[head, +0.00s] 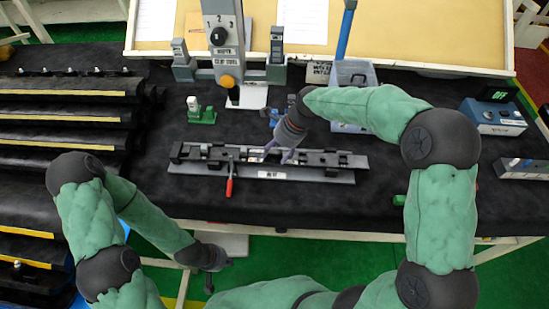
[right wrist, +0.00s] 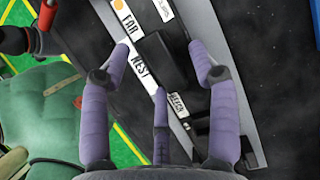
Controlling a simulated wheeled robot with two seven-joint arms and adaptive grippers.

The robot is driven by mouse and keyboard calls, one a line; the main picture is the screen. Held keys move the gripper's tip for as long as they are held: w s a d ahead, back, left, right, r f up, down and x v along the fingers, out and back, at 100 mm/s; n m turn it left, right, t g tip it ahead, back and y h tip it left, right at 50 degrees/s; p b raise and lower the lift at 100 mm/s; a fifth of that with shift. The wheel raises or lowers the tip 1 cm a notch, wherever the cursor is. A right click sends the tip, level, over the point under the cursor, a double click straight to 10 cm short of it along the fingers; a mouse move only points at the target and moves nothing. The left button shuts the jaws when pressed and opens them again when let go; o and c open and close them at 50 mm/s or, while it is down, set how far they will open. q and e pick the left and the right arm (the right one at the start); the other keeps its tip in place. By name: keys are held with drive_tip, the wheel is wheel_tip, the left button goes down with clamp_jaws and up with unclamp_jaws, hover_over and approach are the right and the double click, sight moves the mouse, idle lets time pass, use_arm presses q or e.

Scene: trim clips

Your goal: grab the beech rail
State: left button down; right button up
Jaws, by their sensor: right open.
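A long dark rail fixture (head: 315,171) lies across the middle of the black table. In the right wrist view it shows white labels; one (right wrist: 178,104) appears to read BEECH, and others read FAR and NEST. No wood-coloured rail is plain; I cannot tell which dark bar is the beech rail. My right gripper (head: 279,156) is over the middle of the fixture. In the right wrist view its purple fingers (right wrist: 160,50) are spread, with a black block (right wrist: 162,60) beyond and between them; contact is unclear. My left gripper (head: 217,276) hangs low in front of the table, its fingers too small to read.
A red-handled clamp (head: 229,186) stands at the fixture's front. A grey clip tool post (head: 224,40) rises behind it. Dark racks with yellow strips fill the left.

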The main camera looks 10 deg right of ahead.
clamp_jaws()
drive_tip(key=shift+r, duration=0.1)
use_arm(q)
drive_tip(key=shift+r, duration=0.15)
use_arm(e)
drive_tip(key=shift+r, duration=0.1)
